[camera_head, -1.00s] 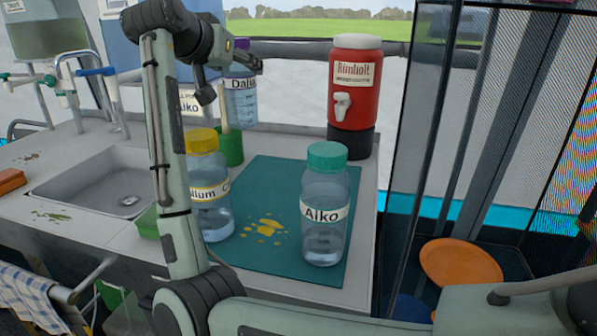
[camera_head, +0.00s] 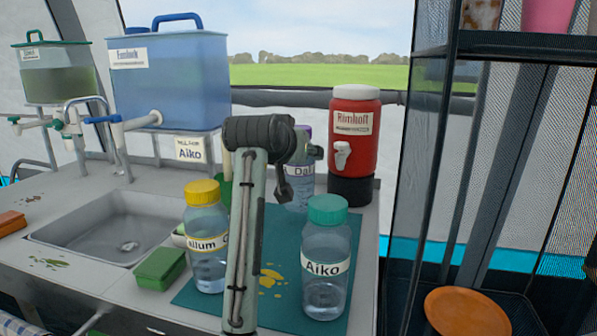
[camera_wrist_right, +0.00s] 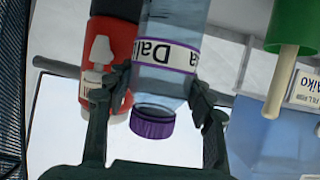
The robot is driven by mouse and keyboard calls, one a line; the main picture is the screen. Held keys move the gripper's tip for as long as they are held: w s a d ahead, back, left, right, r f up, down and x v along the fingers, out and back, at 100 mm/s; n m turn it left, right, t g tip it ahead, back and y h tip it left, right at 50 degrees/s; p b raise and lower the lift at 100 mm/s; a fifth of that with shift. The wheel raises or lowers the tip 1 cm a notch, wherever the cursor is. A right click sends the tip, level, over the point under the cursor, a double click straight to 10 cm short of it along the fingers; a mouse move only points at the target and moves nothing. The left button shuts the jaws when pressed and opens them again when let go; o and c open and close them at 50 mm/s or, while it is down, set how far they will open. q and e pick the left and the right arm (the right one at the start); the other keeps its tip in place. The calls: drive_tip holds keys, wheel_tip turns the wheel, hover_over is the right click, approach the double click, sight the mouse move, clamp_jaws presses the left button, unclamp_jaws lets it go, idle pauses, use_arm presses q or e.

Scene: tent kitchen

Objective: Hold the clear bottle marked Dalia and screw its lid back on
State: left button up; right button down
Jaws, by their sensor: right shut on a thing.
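The clear bottle marked Dalia (camera_head: 299,186) is at the back of the counter, partly hidden by my right wrist and gripper. Its purple lid (camera_wrist_right: 152,123) sits over the neck; I cannot tell how tightly. My right gripper (camera_head: 314,155) is shut on the bottle's body. In the right wrist view, the picture is upside down and the right gripper's fingers (camera_wrist_right: 162,90) flank the bottle (camera_wrist_right: 165,70) by its purple-edged label. I cannot tell whether the bottle's base touches the mat. My left gripper is not in view.
The teal mat (camera_head: 353,240) bears a teal-lidded Aiko bottle (camera_head: 325,290) and a yellow-lidded bottle (camera_head: 207,265), with yellow spots (camera_head: 270,277) between. A red Rimholt dispenser (camera_head: 366,140) stands behind. A sink (camera_head: 90,225) and green block (camera_head: 160,267) are left. Dark shelving (camera_head: 425,180) bounds the right.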

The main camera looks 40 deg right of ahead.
sight(295, 170)
wheel_tip(295, 170, down, 3)
drive_tip(key=shift+f, duration=0.15)
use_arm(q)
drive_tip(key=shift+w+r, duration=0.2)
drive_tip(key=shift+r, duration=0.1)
use_arm(e)
drive_tip(key=shift+f, duration=0.35)
drive_tip(key=shift+f, duration=0.2)
drive_tip(key=c, duration=0.6)
unclamp_jaws()
drive_tip(key=shift+r, duration=0.2)
